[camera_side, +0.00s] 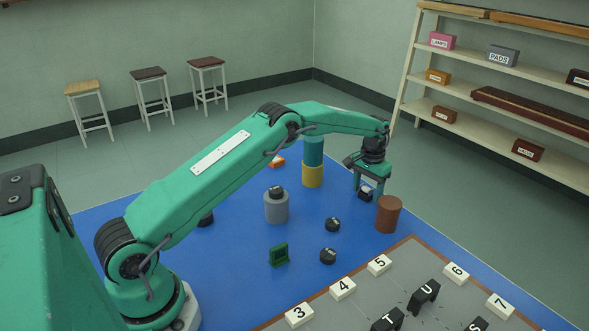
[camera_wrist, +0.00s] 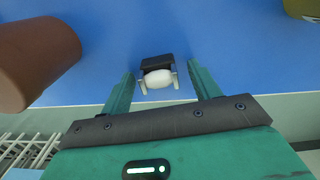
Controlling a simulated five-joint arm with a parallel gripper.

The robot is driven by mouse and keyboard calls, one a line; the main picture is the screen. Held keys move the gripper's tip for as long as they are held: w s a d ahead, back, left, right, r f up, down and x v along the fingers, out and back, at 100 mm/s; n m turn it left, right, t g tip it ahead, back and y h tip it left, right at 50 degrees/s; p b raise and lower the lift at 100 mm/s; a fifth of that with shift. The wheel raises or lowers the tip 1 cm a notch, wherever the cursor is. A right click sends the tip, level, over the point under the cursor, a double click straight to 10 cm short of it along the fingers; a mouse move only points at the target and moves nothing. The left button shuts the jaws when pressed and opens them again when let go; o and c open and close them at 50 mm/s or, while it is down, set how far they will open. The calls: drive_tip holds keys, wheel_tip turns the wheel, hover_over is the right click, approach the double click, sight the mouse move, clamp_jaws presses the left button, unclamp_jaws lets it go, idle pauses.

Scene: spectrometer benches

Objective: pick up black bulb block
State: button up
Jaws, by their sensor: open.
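The black bulb block (camera_wrist: 157,62) sits on the blue mat, with a white bulb and two pale posts on the side facing my gripper in the wrist view. It also shows in the side view (camera_side: 366,193), at the far right of the mat, partly hidden by my gripper. My gripper (camera_side: 366,186) points down over it and is open. In the wrist view the two green fingers (camera_wrist: 160,82) stand apart, one to each side of the block, with blue mat showing between each finger and the block.
A brown cylinder (camera_side: 388,214) stands close to my gripper; it also shows in the wrist view (camera_wrist: 35,60). A yellow and teal column (camera_side: 313,175), a grey cylinder (camera_side: 276,208), small black pieces (camera_side: 328,256) and a green piece (camera_side: 279,256) stand on the mat. A grey board (camera_side: 390,285) lies in front.

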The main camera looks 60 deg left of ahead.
sight(368, 187)
idle(0.4)
drive_tip(key=c, duration=1.1)
drive_tip(key=shift+o, duration=0.2)
drive_tip(key=shift+r, duration=0.1)
drive_tip(key=shift+r, duration=0.75)
drive_tip(key=r, duration=0.2)
drive_tip(key=shift+d+r, duration=0.2)
drive_tip(key=shift+r, duration=0.15)
drive_tip(key=s+d+r, duration=0.1)
drive_tip(key=d+r, duration=0.1)
drive_tip(key=d, duration=0.1)
drive_tip(key=s+d+r, duration=0.2)
drive_tip(key=d, duration=0.2)
drive_tip(key=s+d+r, duration=0.2)
drive_tip(key=d, duration=0.1)
drive_tip(key=shift+d+r, duration=0.15)
drive_tip(key=shift+r, duration=0.15)
drive_tip(key=shift+w, duration=0.1)
